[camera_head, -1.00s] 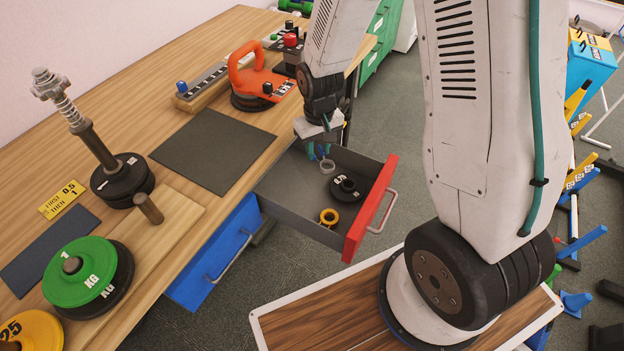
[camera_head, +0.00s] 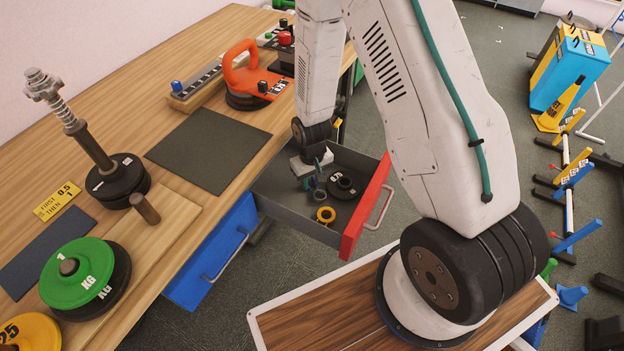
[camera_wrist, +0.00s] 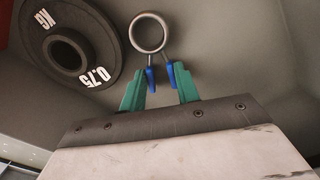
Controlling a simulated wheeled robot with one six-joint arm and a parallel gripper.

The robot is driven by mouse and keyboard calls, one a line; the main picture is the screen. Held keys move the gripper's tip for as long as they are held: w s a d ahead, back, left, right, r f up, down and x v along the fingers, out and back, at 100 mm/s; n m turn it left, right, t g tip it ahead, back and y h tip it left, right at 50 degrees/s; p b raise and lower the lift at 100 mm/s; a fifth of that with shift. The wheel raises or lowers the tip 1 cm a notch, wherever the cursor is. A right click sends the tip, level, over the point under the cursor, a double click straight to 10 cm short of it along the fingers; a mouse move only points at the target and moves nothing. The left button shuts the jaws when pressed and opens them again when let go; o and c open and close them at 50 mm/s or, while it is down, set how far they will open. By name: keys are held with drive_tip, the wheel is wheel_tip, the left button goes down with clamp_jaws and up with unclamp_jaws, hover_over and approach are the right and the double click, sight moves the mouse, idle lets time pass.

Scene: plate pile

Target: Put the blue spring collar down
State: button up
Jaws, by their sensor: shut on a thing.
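The blue spring collar is a grey ring with two blue grips (camera_wrist: 150,78); its ring (camera_wrist: 150,33) shows clear in the wrist view and small in the head view (camera_head: 319,196). My gripper (camera_wrist: 161,84) has its green fingers shut on the blue grips. In the head view my gripper (camera_head: 308,180) is down inside the open grey drawer (camera_head: 278,198), with the ring toward the drawer's front. I cannot tell whether the collar touches the drawer floor.
A yellow ring (camera_head: 326,215) lies nearer the camera. The red drawer front (camera_head: 366,208) and side walls bound the space. The desk (camera_head: 215,115) stands left.

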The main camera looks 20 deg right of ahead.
drive_tip(key=o, duration=1.1)
drive_tip(key=shift+f, duration=0.15)
wheel_tip(320, 180, up, 12)
wheel_tip(320, 180, up, 9)
hover_over(312, 188)
drive_tip(key=s, duration=0.2)
drive_tip(key=s+r, duration=0.5)
drive_tip(key=r, duration=0.6)
drive_tip(key=s+r, duration=0.5)
drive_tip(key=s, duration=0.3)
drive_tip(key=s+d+r+t, duration=0.1)
drive_tip(key=s+r, duration=0.5)
drive_tip(key=s, duration=0.2)
drive_tip(key=shift+s+d+m, duration=0.3)
drive_tip(key=shift+s+m, duration=0.1)
